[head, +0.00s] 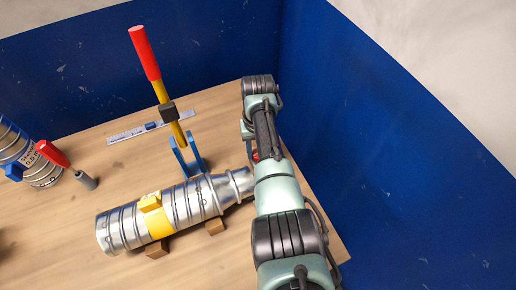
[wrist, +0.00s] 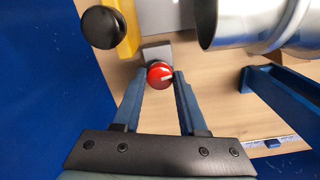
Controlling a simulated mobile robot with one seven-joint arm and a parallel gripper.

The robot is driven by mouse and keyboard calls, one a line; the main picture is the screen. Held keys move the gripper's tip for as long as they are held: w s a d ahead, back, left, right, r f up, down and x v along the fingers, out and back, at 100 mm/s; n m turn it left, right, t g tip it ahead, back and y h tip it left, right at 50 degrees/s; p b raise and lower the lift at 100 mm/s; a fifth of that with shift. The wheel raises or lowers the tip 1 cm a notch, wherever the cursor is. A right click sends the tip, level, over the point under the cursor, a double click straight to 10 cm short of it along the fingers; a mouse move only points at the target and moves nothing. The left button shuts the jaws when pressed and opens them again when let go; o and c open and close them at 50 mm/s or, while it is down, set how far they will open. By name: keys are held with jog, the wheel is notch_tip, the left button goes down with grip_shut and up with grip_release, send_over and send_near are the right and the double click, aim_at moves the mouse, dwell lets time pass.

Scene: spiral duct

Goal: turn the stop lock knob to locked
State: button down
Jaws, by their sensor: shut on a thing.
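The stop lock knob (wrist: 159,70) is a small red round knob with a white pointer line. It stands by a grey block (wrist: 156,53) in the wrist view. The pointer line runs toward the right of that view. My gripper (wrist: 161,80) has its two blue fingers on either side of the knob, shut on it. In the head view only a bit of red (head: 255,155) shows beside my arm, and my arm hides most of the knob. No locked mark is readable.
A silver spiral duct (head: 190,207) with a yellow band lies on wooden blocks, left of my arm. A lever with a red grip (head: 145,54) rises from a blue bracket (head: 186,160). A ruler (head: 128,134) lies behind. Blue walls (head: 400,140) close off the back and right.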

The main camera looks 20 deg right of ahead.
jog(key=shift+m, duration=0.6)
jog(key=shift+c, duration=2.2)
grip_release()
jog(key=shift+r, duration=0.1)
notch_tip(320, 180, up, 13)
jog(key=b, duration=0.1)
jog(key=shift+w, duration=0.1)
